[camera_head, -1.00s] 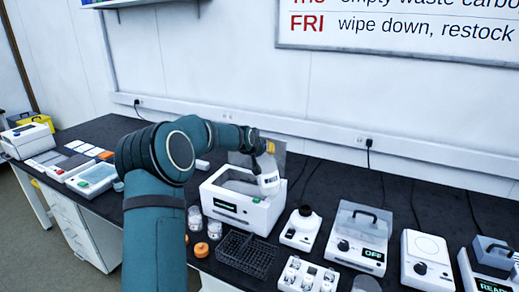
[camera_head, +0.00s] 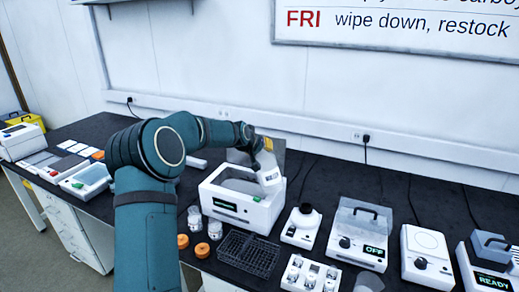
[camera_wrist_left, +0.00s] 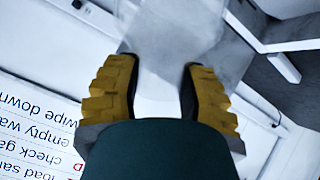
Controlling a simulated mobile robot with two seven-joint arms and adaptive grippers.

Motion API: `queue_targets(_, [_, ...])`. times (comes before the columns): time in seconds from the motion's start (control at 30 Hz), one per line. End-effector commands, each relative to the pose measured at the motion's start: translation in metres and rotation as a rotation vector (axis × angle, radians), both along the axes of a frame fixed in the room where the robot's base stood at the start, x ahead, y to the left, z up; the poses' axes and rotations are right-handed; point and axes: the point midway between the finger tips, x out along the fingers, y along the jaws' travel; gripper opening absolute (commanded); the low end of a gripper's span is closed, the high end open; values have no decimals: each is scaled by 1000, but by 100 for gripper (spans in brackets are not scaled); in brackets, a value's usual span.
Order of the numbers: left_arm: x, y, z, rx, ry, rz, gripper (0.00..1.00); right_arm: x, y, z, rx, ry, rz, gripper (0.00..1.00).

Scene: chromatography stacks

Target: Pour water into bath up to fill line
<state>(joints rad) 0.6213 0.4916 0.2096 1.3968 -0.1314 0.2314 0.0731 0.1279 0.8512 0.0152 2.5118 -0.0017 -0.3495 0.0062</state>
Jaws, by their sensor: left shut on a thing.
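The bath (camera_head: 238,209) is a white box with a dark display with green characters, on the black bench in the head view. A grey raised panel stands behind it. My left gripper (camera_head: 262,147) is above the bath's back right part, shut on a whitish bottle (camera_head: 267,172) with a label. The bottle is tilted over the bath's opening. In the left wrist view the yellow-padded fingers of the gripper (camera_wrist_left: 160,90) sit either side of the pale, blurred bottle (camera_wrist_left: 165,55). The water level and any fill line cannot be made out. My right gripper does not show.
A black wire rack (camera_head: 248,252), two clear jars (camera_head: 194,217) and orange caps (camera_head: 201,250) stand in front of the bath. A small white device (camera_head: 301,226) and a lidded device showing OFF (camera_head: 360,235) stand to its right.

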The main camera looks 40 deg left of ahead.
Motion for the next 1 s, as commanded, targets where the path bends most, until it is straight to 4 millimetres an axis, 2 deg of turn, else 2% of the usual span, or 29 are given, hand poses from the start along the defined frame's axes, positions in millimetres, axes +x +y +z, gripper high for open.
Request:
queue_targets(0.23, [0,9,1,-75,-3,5,0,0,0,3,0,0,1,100])
queue_targets(0.67, [0,9,1,-86,-3,2,0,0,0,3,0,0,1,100])
queue_targets(1.0, [0,13,-4,-182,-1,1,0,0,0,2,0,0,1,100])
